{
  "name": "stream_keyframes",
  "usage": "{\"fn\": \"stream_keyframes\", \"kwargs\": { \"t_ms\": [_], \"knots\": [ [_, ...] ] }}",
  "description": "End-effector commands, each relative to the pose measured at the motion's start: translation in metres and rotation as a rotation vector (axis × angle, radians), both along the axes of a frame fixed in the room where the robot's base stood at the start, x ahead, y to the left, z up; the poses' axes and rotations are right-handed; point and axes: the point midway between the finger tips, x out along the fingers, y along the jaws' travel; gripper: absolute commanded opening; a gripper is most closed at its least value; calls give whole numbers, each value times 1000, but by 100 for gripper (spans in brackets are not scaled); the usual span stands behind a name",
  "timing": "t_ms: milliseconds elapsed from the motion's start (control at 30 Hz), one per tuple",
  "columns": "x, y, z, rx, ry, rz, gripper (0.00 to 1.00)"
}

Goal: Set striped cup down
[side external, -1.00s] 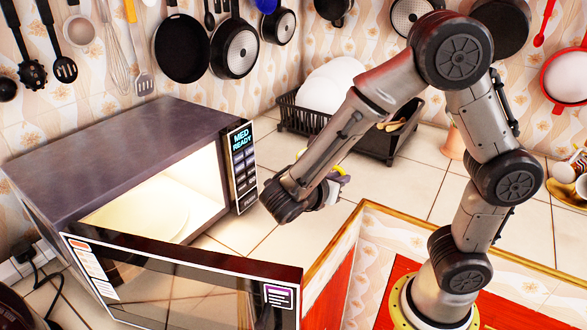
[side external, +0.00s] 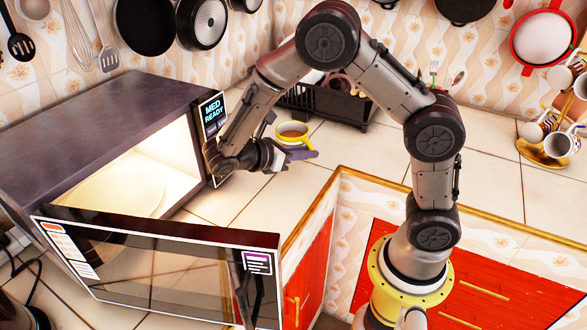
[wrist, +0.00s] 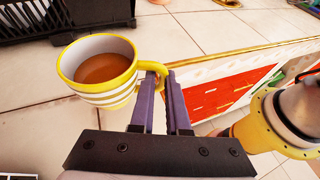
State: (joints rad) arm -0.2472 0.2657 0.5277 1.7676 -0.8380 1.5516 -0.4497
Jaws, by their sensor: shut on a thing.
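The striped cup (side external: 293,132), yellow and white with brown liquid inside, is upright near the microwave's right side in the side external view. In the wrist view the cup (wrist: 103,88) shows its yellow rim, stripes and handle. My gripper (wrist: 162,76) is shut on the cup's yellow handle, with its purple fingers pointing forward. In the side external view my gripper (side external: 300,154) is at the cup's front side. I cannot tell whether the cup's base touches the tiled counter.
The microwave (side external: 110,95) stands at left with its door (side external: 150,265) open and its inside lit. A black dish rack (side external: 330,105) is behind the cup. Bare tiles (side external: 385,160) lie right of the cup. The counter's wooden edge (side external: 440,205) runs in front, above red cabinets.

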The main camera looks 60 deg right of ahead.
Motion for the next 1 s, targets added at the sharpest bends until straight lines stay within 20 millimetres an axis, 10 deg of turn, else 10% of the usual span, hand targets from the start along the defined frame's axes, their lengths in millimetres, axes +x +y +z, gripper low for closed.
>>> {"fn": "stream_keyframes", "kwargs": {
  "t_ms": [1000],
  "knots": [
    [35,-11,-74,-2,-3,1,0]
  ]
}}
